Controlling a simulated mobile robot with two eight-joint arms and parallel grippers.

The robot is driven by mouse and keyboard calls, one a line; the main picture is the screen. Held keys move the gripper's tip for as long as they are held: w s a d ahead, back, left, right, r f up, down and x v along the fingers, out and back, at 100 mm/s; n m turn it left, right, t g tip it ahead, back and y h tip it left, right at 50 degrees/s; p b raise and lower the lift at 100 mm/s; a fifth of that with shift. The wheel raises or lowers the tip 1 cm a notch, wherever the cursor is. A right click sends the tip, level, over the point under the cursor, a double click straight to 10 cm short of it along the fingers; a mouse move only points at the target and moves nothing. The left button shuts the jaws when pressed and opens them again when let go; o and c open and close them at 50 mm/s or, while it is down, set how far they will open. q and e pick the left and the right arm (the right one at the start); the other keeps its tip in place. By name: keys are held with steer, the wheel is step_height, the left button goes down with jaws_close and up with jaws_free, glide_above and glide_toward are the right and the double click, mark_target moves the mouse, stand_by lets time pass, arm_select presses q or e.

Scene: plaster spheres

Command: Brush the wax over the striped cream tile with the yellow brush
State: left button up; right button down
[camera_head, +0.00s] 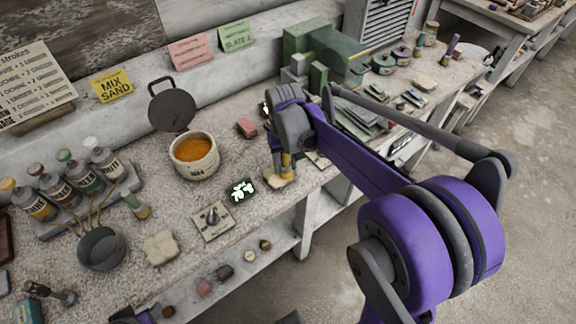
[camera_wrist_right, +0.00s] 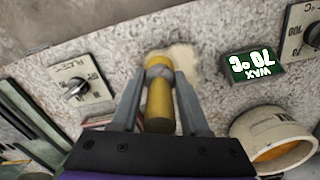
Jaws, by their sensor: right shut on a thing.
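My right gripper (camera_head: 284,160) is shut on the yellow brush (camera_head: 287,166), which shows upright in its jaws. In the right wrist view the brush's yellow handle (camera_wrist_right: 160,100) lies between the two grey fingers (camera_wrist_right: 160,110). A cream pot of orange wax (camera_head: 194,157) stands to the left. My left gripper (camera_head: 130,316) is barely in view at the bottom edge.
A dark wax display (camera_head: 241,190) and a dial plate (camera_head: 212,221) sit close to the tile. Another cream piece (camera_head: 160,247) and a dark pot (camera_head: 102,248) lie left. Bottles (camera_head: 75,185) stand farther left; green blocks (camera_head: 318,55) stand behind my right arm.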

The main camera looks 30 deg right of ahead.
steer(key=shift+w+a, duration=0.1)
steer(key=shift+w, duration=0.8)
steer(key=shift+s, duration=1.9)
steer(key=shift+w, duration=0.1)
steer(key=shift+w, duration=1.8)
steer(key=shift+s+r+p, duration=0.4)
steer(key=shift+s+r, duration=0.3)
steer(key=shift+s, duration=0.3)
